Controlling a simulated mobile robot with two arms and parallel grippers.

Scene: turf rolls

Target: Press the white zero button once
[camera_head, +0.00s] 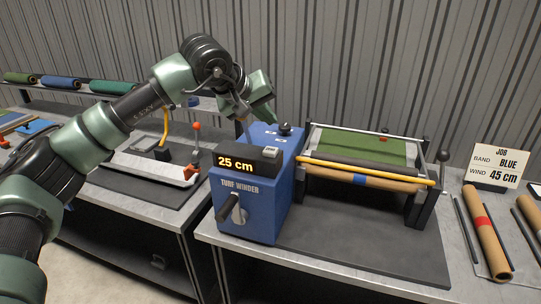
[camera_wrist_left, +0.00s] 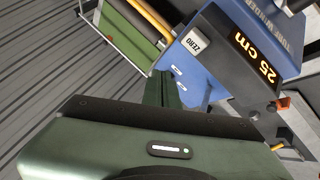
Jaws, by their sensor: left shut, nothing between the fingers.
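The white zero button (camera_head: 270,153) sits on the dark display housing on top of the blue turf winder (camera_head: 240,208). The button also shows at the top of the left wrist view (camera_wrist_left: 192,42), with its lettering upside down. The display (camera_head: 236,163) reads 25 cm. My left gripper (camera_head: 244,118) is shut and empty, above and behind the button, apart from it in the head view. Its fingers (camera_wrist_left: 165,90) also show in the left wrist view, below the button. My right gripper is not in view.
A crank (camera_head: 233,209) is on the winder's front. A roller frame with green turf (camera_head: 362,146) stands to its right. A job card (camera_head: 496,165) reads BLUE, 45 cm. Cardboard tubes (camera_head: 487,231) lie at the right. A black knob (camera_head: 285,129) stands behind the button.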

